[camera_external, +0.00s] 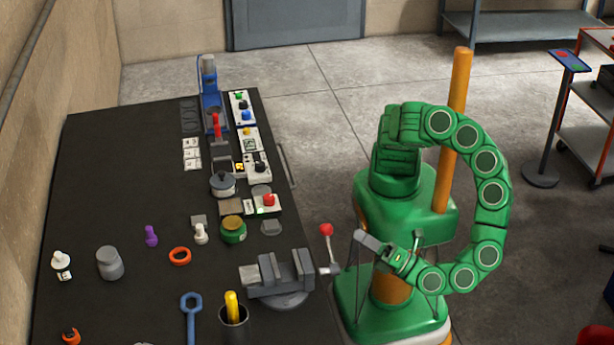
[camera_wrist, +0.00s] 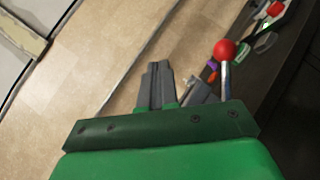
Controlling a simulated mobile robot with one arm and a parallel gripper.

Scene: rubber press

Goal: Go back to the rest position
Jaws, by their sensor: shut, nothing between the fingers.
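My gripper (camera_external: 367,241) is at the end of my green arm, which is folded in a loop beside my own base in the external view. It is off the right edge of the black table (camera_external: 100,180), close to a lever with a red ball knob (camera_external: 326,230). The fingers look closed together and empty. In the wrist view the grey fingers of my gripper (camera_wrist: 158,85) lie side by side. The red ball knob (camera_wrist: 225,50) on its metal rod shows just right of them, apart from them.
A grey vise (camera_external: 275,275) stands at the table's right edge near the lever. A blue press (camera_external: 211,95), control boxes, a blue wrench (camera_external: 191,315) and a cup (camera_external: 233,320) are on the table. A post with a panel (camera_external: 568,62) stands at right.

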